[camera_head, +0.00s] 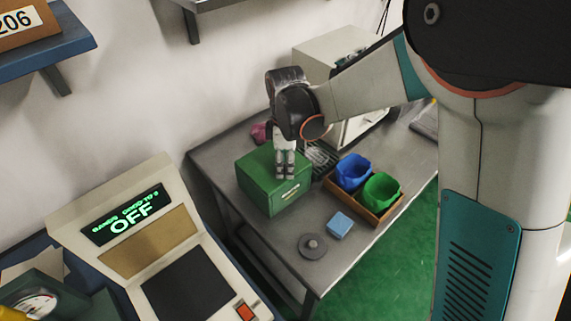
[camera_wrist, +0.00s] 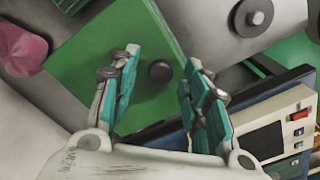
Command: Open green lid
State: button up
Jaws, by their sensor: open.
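A green box (camera_head: 257,192) stands on the grey metal table, with its flat green lid (camera_head: 252,168) on top. In the wrist view the lid (camera_wrist: 98,52) fills the middle and carries a dark round knob (camera_wrist: 160,72). My gripper (camera_head: 285,174) is over the lid, pointing down. In the wrist view my gripper (camera_wrist: 160,62) is open, with one finger on each side of the knob and gaps between. The lid looks closed. The knob is hidden behind the fingers in the head view, and the height of the fingertips above the lid is hard to tell.
A grey disc (camera_head: 313,246) with a knob and a light blue block (camera_head: 340,224) lie in front on the table. A wooden tray (camera_head: 376,217) holds blue and green bins at right. A pink object (camera_head: 259,133) is behind the box. A console (camera_head: 152,245) reading OFF stands left.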

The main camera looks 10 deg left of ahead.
jog(key=shift+f, duration=0.15)
jog(key=shift+c, duration=0.3)
grip_shut()
